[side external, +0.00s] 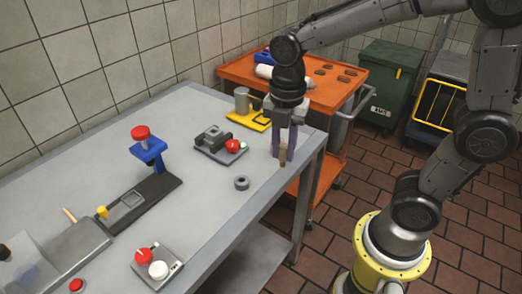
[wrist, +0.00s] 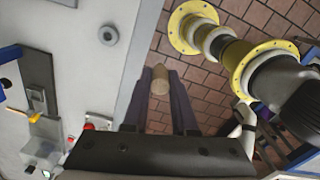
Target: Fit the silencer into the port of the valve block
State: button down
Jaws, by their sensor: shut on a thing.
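My gripper (side external: 284,147) points down near the right edge of the table, its purple fingers shut on a small tan-brown cylinder, which looks like the silencer (side external: 283,158). The silencer hangs below the fingertips, roughly upright. In the wrist view, the silencer (wrist: 159,80) shows its rounded end between the fingertips, with floor behind it. A dark grey stepped block, likely the valve block (side external: 213,137), sits on a grey plate to the left of my gripper, apart from it. Its port cannot be made out.
A red ball (side external: 233,146) sits beside the block. A grey ring (side external: 241,183) lies on the table (side external: 205,215). A yellow tray (side external: 248,120) with a metal cup is behind. A blue-and-red press (side external: 147,150) stands left. An orange cart (side external: 310,105) stands beyond the table.

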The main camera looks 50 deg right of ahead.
jog(key=r, duration=0.2)
jog(key=s+r, duration=0.1)
jog(key=shift+r+n, duration=0.3)
jog(key=shift+r, duration=0.1)
jog(key=w+r, duration=0.3)
jog(key=w, duration=0.5)
jog(key=w+r, duration=0.3)
jog(key=w, duration=0.5)
jog(key=w+d+f, duration=0.3)
jog(key=w+f, duration=0.1)
jog(key=w, duration=0.2)
jog(key=w+d+f, duration=0.3)
jog(key=w+f, duration=0.2)
jog(key=w, duration=0.2)
jog(key=shift+w+d+f, duration=0.2)
jog(key=shift+w+d, duration=0.05)
jog(key=shift+d, duration=0.05)
jog(key=shift+f, duration=2.9)
